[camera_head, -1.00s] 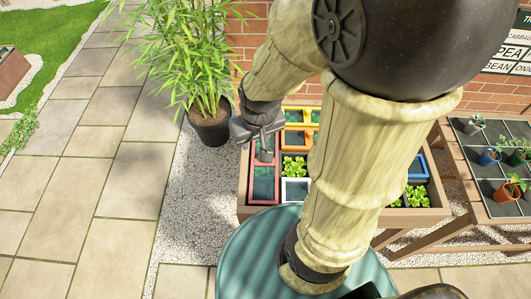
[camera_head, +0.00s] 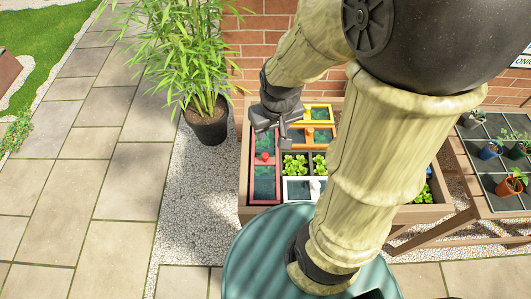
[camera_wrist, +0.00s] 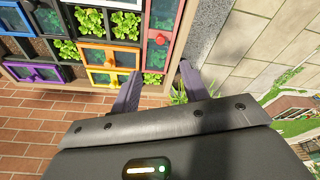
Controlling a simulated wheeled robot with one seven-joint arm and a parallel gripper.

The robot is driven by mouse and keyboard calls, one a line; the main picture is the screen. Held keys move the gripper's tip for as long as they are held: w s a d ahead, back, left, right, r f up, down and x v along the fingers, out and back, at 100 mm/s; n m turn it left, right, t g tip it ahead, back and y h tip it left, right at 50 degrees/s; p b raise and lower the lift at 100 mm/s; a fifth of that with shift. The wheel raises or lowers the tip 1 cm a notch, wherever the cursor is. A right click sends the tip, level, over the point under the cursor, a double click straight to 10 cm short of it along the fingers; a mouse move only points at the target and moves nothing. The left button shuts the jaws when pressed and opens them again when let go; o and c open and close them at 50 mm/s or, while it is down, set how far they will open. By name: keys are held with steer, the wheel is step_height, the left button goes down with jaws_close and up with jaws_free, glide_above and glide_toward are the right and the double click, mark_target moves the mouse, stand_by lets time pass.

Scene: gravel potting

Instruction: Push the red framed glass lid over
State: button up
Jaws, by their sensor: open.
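The red framed glass lid (camera_head: 264,183) lies along the left side of the wooden planter, with a red knob (camera_head: 265,156) near its middle. Dark green shows through its glass. In the wrist view the red frame (camera_wrist: 176,38) is right of the coloured frames, with its knob (camera_wrist: 161,38) uncovered. My gripper (camera_head: 266,126) is over the back end of the red frame, partly covering it. In the wrist view my gripper (camera_wrist: 158,75) has its two fingers apart with nothing between them. I cannot tell whether a finger touches the frame.
Yellow (camera_head: 320,107), orange (camera_head: 321,135) and white (camera_head: 299,198) frames are beside the red one. Open cells hold lettuce (camera_head: 295,165). A brick wall (camera_head: 245,45) stands behind. A potted bamboo (camera_head: 208,130) stands left. Gravel (camera_head: 195,210) is clear. My arm hides the planter's right part.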

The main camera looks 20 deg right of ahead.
mark_target(265, 155)
steer(key=w+f+n+g+b, duration=0.2)
steer(key=w+f+n+b, duration=0.1)
steer(key=w+n+b, duration=0.1)
steer(key=w+b, duration=0.1)
steer(key=w, duration=0.1)
steer(key=shift+w+f+n, duration=0.25)
steer(key=shift+w+n, duration=0.05)
steer(key=shift+w, duration=0.1)
steer(key=shift+d, duration=0.1)
step_height(265, 155, down, 18)
steer(key=shift+r+b, duration=0.25)
steer(key=shift+b, duration=0.35)
jaws_close()
